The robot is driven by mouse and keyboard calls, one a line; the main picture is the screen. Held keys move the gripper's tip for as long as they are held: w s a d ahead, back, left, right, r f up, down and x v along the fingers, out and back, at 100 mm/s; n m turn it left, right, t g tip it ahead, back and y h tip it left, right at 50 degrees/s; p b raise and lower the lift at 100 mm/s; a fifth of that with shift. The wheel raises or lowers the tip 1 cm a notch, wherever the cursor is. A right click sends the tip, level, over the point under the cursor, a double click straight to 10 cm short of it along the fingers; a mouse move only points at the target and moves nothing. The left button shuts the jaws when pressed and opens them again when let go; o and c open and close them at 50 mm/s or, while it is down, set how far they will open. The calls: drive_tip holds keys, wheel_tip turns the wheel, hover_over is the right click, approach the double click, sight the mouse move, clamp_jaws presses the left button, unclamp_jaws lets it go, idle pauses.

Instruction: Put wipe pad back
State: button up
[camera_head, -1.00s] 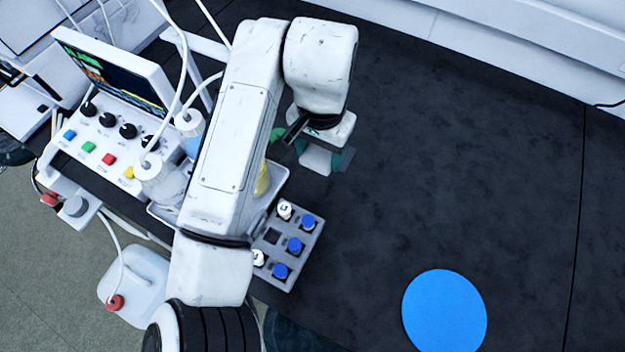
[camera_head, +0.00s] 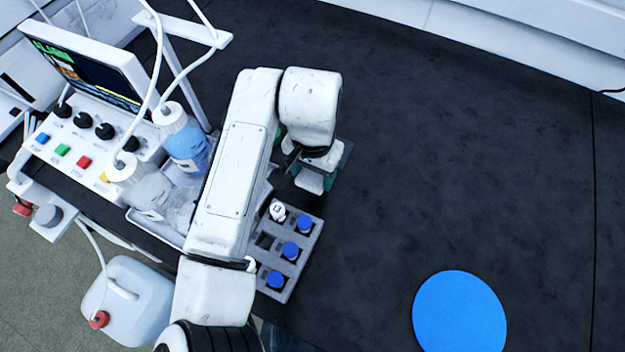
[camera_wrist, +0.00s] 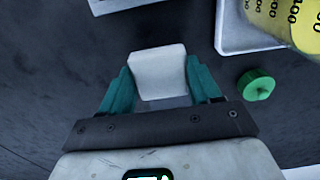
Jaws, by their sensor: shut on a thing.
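The white wipe pad (camera_wrist: 160,72) is a small block between the teal fingers of my gripper (camera_wrist: 161,88) in the wrist view. The fingers are shut on it. In the head view my gripper (camera_head: 314,178) is above the dark bench, just beyond the grey vial rack, and the pad shows as a white patch (camera_head: 309,181) under the wrist. Whether the pad touches the bench is not clear.
A grey rack (camera_head: 306,254) with several blue-capped vials stands close below the gripper. Bottles (camera_head: 186,150) stand in a tray to the left. A green cap (camera_wrist: 256,84) lies right of the gripper. A blue disc (camera_head: 459,312) lies at lower right; the bench middle is clear.

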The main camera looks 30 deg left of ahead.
sight(313, 176)
drive_tip(key=shift+f, duration=2.05)
drive_tip(key=o, duration=1.1)
wheel_tip(313, 176, up, 12)
drive_tip(key=shift+r, duration=0.1)
